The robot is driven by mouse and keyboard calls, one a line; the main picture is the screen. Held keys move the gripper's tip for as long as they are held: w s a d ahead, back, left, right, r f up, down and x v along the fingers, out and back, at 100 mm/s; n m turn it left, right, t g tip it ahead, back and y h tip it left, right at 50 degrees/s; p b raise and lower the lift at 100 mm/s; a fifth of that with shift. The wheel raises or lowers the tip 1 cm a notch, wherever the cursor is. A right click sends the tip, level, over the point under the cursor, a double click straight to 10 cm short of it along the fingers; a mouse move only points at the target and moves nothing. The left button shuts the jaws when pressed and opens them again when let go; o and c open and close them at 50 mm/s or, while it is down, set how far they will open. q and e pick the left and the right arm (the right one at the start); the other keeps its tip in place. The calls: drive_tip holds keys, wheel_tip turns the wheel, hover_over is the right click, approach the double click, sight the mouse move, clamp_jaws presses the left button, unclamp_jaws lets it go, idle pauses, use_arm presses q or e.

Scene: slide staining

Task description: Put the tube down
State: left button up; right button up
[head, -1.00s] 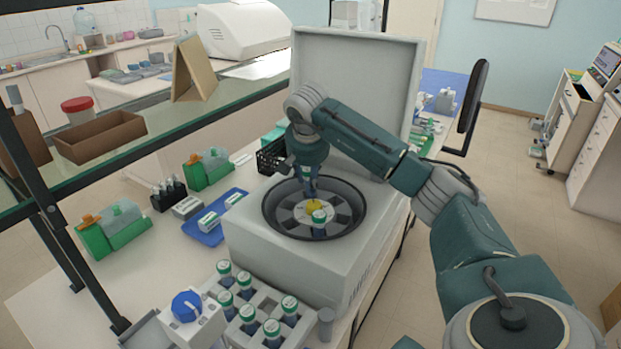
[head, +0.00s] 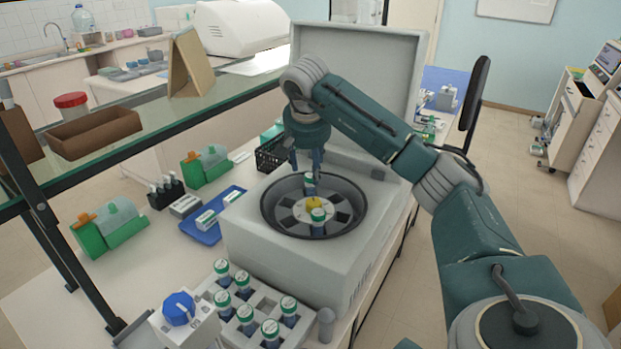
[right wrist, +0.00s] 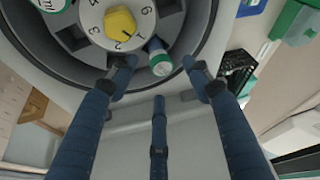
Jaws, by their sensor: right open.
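My right gripper (head: 306,165) is open, above the far side of the round rotor in the centrifuge (head: 265,255). A white-and-green-capped tube (head: 310,184) stands in the rotor just below the fingers. In the right wrist view the tube (right wrist: 160,60) leans in a rotor slot between the spread fingertips (right wrist: 158,72), which look clear of it. A second capped tube (head: 318,219) sits in the near side of the rotor, across the yellow numbered hub (right wrist: 121,23). The tubes' lower parts are hidden in the rotor. My left gripper is not in view.
The centrifuge's raised lid (head: 355,85) stands behind the rotor, close to my right arm. A grey rack (head: 262,304) with several capped tubes is in front. A blue tray (head: 207,236) and a black wire basket (head: 271,155) are to the left. A glass shelf (head: 190,112) spans the upper left.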

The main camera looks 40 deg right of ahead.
drive_tip(key=v, duration=0.6)
drive_tip(key=shift+b, duration=0.3)
drive_tip(key=shift+a+r, duration=0.1)
drive_tip(key=shift+r, duration=0.05)
